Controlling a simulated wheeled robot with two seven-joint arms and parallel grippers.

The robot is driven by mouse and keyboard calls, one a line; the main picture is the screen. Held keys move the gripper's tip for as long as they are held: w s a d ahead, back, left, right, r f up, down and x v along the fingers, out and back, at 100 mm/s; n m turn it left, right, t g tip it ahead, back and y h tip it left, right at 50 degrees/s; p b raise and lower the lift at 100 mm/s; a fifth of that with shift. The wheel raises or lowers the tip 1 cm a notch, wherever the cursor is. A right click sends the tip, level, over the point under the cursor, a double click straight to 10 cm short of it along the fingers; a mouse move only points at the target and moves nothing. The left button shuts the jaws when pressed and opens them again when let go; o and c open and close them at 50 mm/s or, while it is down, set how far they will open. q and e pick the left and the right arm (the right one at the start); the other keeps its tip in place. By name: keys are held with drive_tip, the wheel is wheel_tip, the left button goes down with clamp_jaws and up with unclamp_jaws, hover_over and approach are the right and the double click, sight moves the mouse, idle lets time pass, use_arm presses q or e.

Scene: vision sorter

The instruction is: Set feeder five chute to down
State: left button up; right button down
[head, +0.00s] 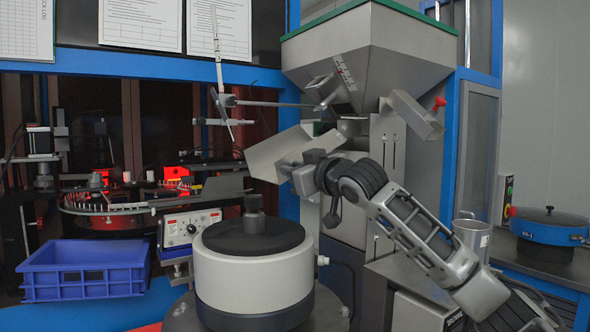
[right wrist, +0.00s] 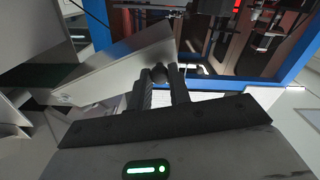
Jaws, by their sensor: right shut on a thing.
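A light metal chute (head: 277,152) juts out below the grey feeder hopper (head: 350,45) and sits at a slant in the head view. In the right wrist view the chute (right wrist: 105,75) fills the area left of the fingers. My right gripper (head: 298,170) is at the chute's side in the head view. In the right wrist view my right gripper (right wrist: 161,82) is shut on a small dark knob (right wrist: 160,73) next to the chute wall. The head view does not show the knob clearly, as the gripper covers it. My left gripper is not in view.
A second chute (head: 410,115) with a red knob (head: 439,103) sticks out to the right. A white bowl feeder (head: 254,270) with a black top stands below. A blue crate (head: 85,270) is at the left. A metal cup (head: 472,237) and a blue-rimmed pot (head: 549,225) are at the right.

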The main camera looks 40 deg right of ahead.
drive_tip(key=c, duration=1.3)
unclamp_jaws()
drive_tip(key=shift+d+f, duration=0.1)
drive_tip(key=shift+f, duration=0.15)
use_arm(q)
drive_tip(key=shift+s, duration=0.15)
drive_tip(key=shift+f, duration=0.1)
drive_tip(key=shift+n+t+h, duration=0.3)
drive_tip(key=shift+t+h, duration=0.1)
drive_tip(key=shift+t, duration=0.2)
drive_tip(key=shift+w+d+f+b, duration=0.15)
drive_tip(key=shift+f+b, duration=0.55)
drive_tip(key=shift+b, duration=1.2)
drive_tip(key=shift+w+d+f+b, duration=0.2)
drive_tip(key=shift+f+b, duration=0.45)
drive_tip(key=shift+b, duration=1.25)
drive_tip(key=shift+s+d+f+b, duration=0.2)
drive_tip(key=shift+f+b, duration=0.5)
drive_tip(key=shift+b, duration=1.2)
use_arm(e)
drive_tip(key=s+a, duration=0.2)
drive_tip(key=s, duration=1.4)
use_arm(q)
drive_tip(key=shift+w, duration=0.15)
use_arm(e)
drive_tip(key=shift+r, duration=0.1)
drive_tip(key=shift+w, duration=0.1)
